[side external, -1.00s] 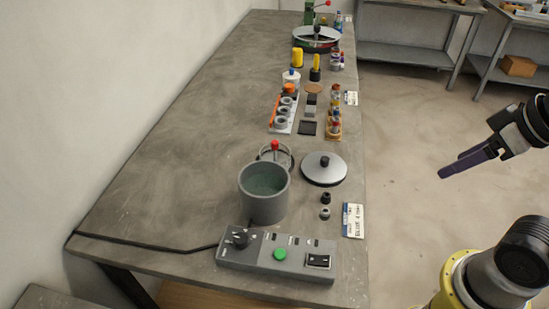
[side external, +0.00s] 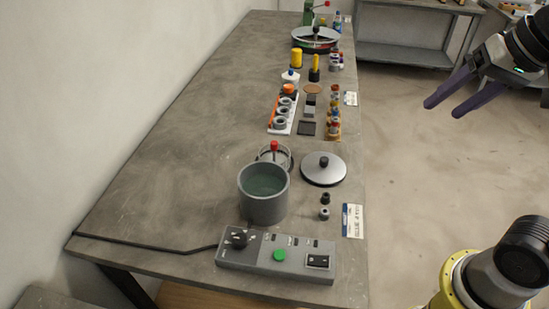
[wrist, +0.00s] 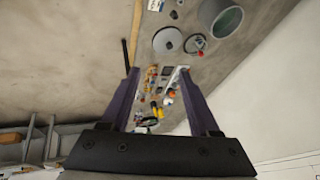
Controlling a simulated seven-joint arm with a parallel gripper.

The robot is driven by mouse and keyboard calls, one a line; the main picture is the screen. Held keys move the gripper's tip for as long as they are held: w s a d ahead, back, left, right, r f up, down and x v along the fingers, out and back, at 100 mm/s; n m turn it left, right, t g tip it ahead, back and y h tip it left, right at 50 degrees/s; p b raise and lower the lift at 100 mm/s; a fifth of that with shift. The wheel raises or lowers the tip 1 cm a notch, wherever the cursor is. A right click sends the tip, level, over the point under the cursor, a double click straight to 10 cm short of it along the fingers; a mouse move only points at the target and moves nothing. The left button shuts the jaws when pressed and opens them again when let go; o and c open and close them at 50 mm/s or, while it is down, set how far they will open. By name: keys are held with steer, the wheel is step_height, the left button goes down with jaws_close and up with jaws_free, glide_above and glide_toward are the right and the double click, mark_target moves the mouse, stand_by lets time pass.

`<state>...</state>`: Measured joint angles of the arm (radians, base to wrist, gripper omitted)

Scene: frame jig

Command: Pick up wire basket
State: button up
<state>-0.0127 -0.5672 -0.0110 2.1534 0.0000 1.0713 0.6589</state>
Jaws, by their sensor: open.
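The wire basket (side external: 287,157) stands on the bench right behind the grey pot (side external: 264,205), which hides part of it. Its upright handle has a red knob. In the wrist view the basket (wrist: 203,45) shows small near the top, between the pot (wrist: 222,24) and the round lid. My gripper (side external: 444,108) is open and empty, in the air off the bench's right side, well away from the basket. Its two purple fingers also show apart in the wrist view (wrist: 159,72).
A round lid (side external: 323,170) with a black knob lies right of the basket. A control box (side external: 275,257) with a green button sits in front of the pot. Small parts and a rack (side external: 284,117) stand farther back. The bench's left side (side external: 170,170) is bare.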

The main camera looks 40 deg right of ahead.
steer(key=w+r+m, duration=0.2)
steer(key=w+r, duration=0.1)
steer(key=w, duration=0.3)
steer(key=m+g, duration=0.4)
steer(key=m, duration=0.2)
glide_above(275, 152)
steer(key=d, duration=0.2)
step_height(275, 152, down, 14)
steer(key=shift+g, duration=0.8)
steer(key=f, duration=0.9)
steer(key=w+a+f, duration=0.1)
steer(key=f, duration=0.4)
steer(key=shift+f, duration=0.15)
steer(key=shift+a+f, duration=0.15)
steer(key=shift+f, duration=2.9)
jaws_close()
